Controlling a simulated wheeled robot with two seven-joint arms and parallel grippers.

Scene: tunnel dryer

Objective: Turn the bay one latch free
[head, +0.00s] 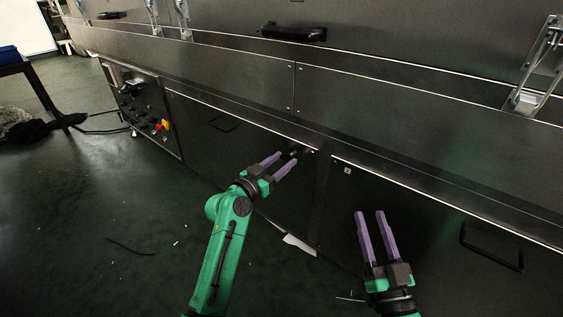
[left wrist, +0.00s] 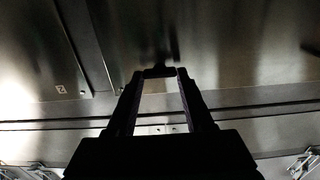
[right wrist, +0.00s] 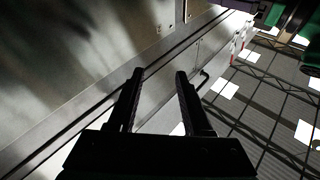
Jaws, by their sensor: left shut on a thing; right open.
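The latch is a small dark knob (head: 293,153) near the upper right corner of a dark lower panel (head: 240,150). I cannot tell which bay this is from any label. My left gripper (head: 284,157) has its purple fingers shut on the latch. In the left wrist view the dark latch (left wrist: 158,71) sits between the fingertips, against the panel; its turn angle is hard to read. My right gripper (head: 370,214) is open and empty, apart from the neighbouring right panel (head: 410,215). Its spread fingers also show in the right wrist view (right wrist: 160,74).
A bar handle (head: 223,124) is on the left panel and another (head: 490,248) on the right panel. A control box (head: 140,105) with knobs stands left. Toggle clamps (head: 535,70) and a black handle (head: 293,33) are above. The floor (head: 110,200) is mostly clear.

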